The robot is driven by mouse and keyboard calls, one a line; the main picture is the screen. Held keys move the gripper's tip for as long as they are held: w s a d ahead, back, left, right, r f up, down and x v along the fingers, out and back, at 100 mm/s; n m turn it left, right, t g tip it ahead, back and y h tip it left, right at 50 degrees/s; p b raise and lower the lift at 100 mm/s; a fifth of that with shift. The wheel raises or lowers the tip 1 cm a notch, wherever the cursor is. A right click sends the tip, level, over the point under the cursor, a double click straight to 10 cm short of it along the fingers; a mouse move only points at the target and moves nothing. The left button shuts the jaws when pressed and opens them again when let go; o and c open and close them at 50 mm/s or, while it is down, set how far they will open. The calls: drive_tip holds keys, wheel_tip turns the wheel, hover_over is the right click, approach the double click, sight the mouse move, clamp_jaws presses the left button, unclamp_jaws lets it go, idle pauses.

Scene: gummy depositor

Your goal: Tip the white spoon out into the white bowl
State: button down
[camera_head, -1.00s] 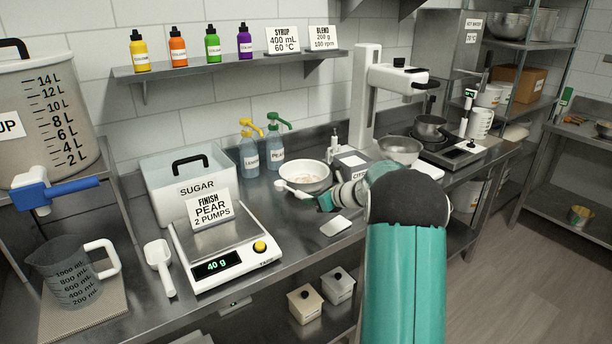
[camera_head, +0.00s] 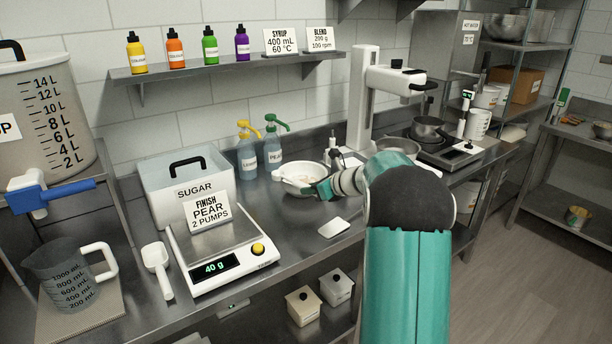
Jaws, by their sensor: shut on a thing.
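The white bowl (camera_head: 297,189) stands on the steel counter, right of the scale and in front of the pump bottles. Something pale lies inside it, too small to make out. The white spoon (camera_head: 291,182) is over the bowl's left part, its handle running right to my gripper (camera_head: 322,190). My gripper is shut on the spoon at the bowl's right front rim. The arm hides part of the gripper's right side. I cannot tell whether the spoon's bowl is level or tipped, or whether it holds anything.
A scale (camera_head: 225,262) reading 40 g stands left, with a sugar bin (camera_head: 150,195) behind it. A white scoop (camera_head: 157,268) lies beside the scale. Pump bottles (camera_head: 272,150) stand behind the bowl. A small white pad (camera_head: 334,228) lies in front. A metal bowl (camera_head: 398,146) stands right.

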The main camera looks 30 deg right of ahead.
drive_tip(key=s+a, duration=0.3)
drive_tip(key=s, duration=0.3)
drive_tip(key=shift+s, duration=0.35)
